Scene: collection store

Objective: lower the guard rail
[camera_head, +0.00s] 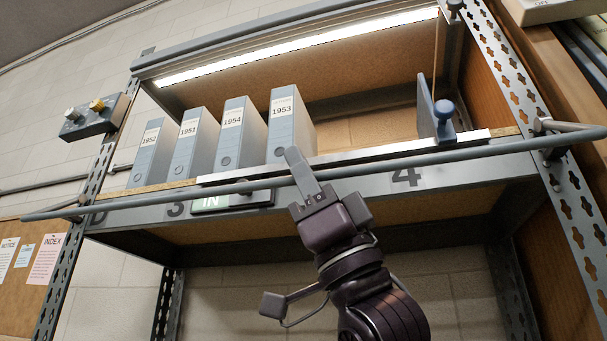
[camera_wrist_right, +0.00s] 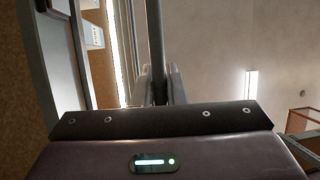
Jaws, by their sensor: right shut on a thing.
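The guard rail (camera_head: 450,155) is a long grey-green bar that runs across the front of the shelf at about the height of the shelf board. It is bent back at both ends towards the uprights. My right gripper (camera_head: 302,168) reaches up from below and is shut on the rail near its middle. In the right wrist view the rail (camera_wrist_right: 156,40) runs upright between the fingers (camera_wrist_right: 158,85). The far finger is partly hidden in the head view. My left gripper is not in view.
Binders (camera_head: 287,125) marked with years stand on the shelf behind the rail. A blue-knobbed bookend (camera_head: 442,112) stands to their right. Perforated uprights (camera_head: 515,85) flank the bay. A control box (camera_head: 96,116) with knobs is at left.

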